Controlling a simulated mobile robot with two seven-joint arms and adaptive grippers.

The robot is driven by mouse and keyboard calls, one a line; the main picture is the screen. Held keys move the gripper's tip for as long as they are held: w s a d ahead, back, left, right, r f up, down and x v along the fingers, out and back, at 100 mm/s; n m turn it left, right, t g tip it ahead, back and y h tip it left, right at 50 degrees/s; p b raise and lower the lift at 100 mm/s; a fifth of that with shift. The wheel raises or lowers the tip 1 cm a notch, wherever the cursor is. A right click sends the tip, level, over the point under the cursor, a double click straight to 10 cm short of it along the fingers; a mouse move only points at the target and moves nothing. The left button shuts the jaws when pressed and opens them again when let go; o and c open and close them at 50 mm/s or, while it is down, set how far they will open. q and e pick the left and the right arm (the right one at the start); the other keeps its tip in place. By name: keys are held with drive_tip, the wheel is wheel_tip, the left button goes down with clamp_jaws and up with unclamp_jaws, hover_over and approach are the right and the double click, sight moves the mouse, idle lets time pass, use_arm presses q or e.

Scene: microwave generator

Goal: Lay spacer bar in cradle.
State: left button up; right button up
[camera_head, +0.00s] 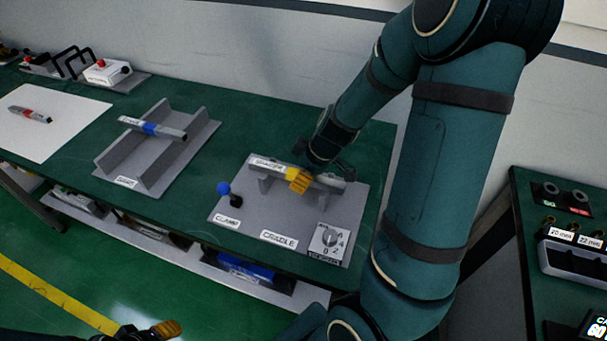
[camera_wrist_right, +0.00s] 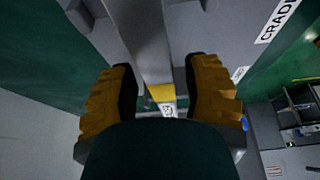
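The spacer bar (camera_head: 267,165) is a grey bar with a yellow band and a printed label. It lies along the top of the cradle (camera_head: 265,187) on the grey plate marked CRADLE; the exact seating is partly hidden by my right gripper. My right gripper (camera_head: 301,181) is over the bar's middle. In the right wrist view, its yellow-orange fingers (camera_wrist_right: 160,88) stand apart on either side of the bar (camera_wrist_right: 145,40), with visible gaps. My left gripper (camera_head: 150,331) is low at the bottom left, away from the bar; only part of it shows.
To the left are a grey tray (camera_head: 190,150) with a blue-banded bar (camera_head: 150,128) and a white sheet (camera_head: 70,115) with a red-banded piece. Green table is clear between them.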

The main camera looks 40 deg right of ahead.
drive_tip(key=shift+r, duration=0.15)
drive_tip(key=v, duration=1.1)
drive_tip(key=shift+s+d+r, duration=0.15)
drive_tip(key=shift+s+r, duration=0.1)
drive_tip(key=shift+r, duration=0.1)
